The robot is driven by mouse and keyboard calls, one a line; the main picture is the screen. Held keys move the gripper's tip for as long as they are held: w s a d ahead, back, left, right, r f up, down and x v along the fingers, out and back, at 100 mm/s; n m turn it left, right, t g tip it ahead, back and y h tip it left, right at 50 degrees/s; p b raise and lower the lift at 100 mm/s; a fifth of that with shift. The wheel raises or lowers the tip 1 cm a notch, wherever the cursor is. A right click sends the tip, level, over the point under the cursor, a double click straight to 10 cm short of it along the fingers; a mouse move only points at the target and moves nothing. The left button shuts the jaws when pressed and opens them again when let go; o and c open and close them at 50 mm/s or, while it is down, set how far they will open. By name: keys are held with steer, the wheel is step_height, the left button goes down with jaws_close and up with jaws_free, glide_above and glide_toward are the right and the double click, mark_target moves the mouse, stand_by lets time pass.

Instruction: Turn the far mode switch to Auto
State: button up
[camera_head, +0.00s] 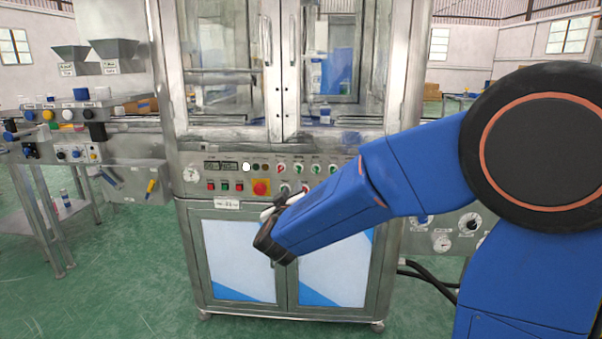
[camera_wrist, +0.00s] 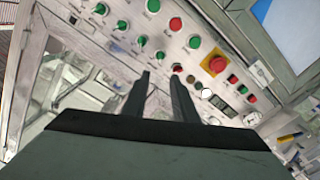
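The control panel (camera_head: 222,170) of the steel machine carries several rotary switches. A red-handled switch (camera_head: 281,168) and green-handled switches (camera_head: 315,168) sit on its right half, partly hidden by my arm. In the wrist view a red-handled switch (camera_wrist: 176,24) and several green-handled switches (camera_wrist: 142,41) show on the tilted panel. The labels are too small to read, so I cannot tell which is the far mode switch. My gripper (camera_wrist: 160,76) is in front of the panel, its two fingers apart with nothing between them. In the head view my gripper (camera_head: 274,206) is near the panel's lower edge.
A red emergency button (camera_head: 260,187) on a yellow plate and small push buttons (camera_head: 225,186) are left of the switches. Glass doors (camera_head: 235,75) are above the panel, cabinet doors (camera_head: 240,260) below. A side station (camera_head: 75,150) stands to the left.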

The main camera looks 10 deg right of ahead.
mark_target(297, 170)
steer(key=x, duration=1.6)
steer(key=shift+w+f, duration=0.1)
steer(key=shift+w, duration=0.05)
steer(key=shift+c, duration=0.6)
jaws_close()
